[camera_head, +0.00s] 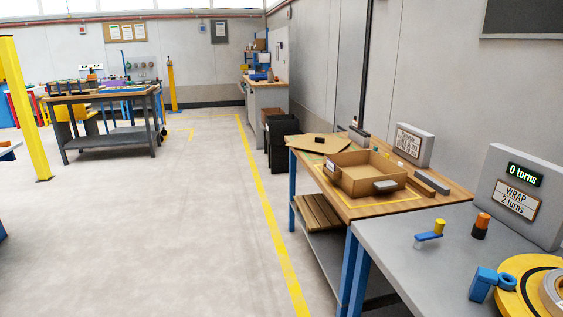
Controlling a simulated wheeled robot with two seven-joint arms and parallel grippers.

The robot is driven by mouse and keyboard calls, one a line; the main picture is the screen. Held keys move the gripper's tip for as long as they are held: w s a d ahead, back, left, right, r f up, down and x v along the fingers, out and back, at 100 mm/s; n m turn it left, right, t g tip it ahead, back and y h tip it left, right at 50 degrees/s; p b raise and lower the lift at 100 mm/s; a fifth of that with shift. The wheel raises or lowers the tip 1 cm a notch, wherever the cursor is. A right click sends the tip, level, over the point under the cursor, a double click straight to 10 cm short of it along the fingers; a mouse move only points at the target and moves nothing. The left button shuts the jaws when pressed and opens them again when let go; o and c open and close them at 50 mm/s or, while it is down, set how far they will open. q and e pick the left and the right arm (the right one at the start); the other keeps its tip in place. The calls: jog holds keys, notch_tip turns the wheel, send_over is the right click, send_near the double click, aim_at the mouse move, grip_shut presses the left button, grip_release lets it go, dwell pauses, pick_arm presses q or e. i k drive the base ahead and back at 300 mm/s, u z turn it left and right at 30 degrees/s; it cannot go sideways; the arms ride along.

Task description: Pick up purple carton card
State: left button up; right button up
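A small purple thing (113,84) shows at the far left, on or just behind the dark workbench (100,97). It is too far away to tell whether it is the purple carton card. No other purple card shows in this view. Neither of my grippers is in view.
An open cardboard box (365,186) and a flat brown sheet (318,146) lie on the wooden bench at right. A grey table (405,258) with blue tools and a yellow disc (525,290) is nearer. A yellow post (22,110) stands left. The floor between is clear.

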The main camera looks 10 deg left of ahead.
aim_at(331, 165)
jog(key=u, duration=0.85)
jog(key=i, duration=1.4)
jog(key=u, duration=0.3)
